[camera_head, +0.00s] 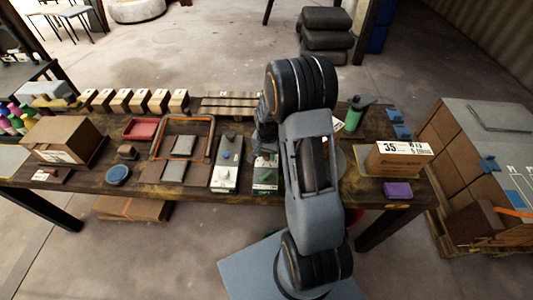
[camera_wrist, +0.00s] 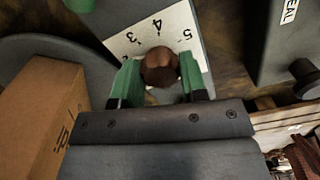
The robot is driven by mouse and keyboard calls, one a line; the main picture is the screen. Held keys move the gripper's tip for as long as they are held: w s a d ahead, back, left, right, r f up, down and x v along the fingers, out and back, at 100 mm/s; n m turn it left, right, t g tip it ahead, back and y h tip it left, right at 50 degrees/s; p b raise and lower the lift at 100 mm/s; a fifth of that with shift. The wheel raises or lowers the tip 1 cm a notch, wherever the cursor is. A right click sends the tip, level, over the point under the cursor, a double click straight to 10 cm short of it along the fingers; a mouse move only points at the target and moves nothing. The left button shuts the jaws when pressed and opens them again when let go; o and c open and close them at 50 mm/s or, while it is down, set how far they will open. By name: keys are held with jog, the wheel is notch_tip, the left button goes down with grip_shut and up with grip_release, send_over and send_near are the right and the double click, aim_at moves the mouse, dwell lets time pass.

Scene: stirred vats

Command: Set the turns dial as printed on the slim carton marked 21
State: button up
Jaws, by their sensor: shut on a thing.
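A brown round dial knob (camera_wrist: 160,67) sits on a white scale plate (camera_wrist: 187,28) in the wrist view. The knob's pointer cannot be made out. In the head view my arm hangs over a grey unit (camera_head: 265,175) with a white and green front, and the fingertips are mostly hidden. I cannot make out a carton marked 21. A carton marked 35 (camera_head: 384,163) stands at the right of the table.
A second grey unit (camera_head: 227,165) stands just left of the first; a grey box marked SEAL (camera_wrist: 275,45) is close by in the wrist view. A brown carton (camera_wrist: 35,110) stands close on the other side.

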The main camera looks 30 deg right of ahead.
jog(key=m+b, duration=0.1)
jog(key=m, duration=0.3)
jog(key=shift+w+a+m, duration=0.1)
jog(key=shift+m, duration=0.2)
jog(key=shift+m+b, duration=0.45)
jog(key=shift+m, duration=1.15)
jog(key=o, duration=0.9)
jog(key=shift+r, duration=0.1)
notch_tip(320, 180, up, 14)
jog(key=shift+f, duration=0.15)
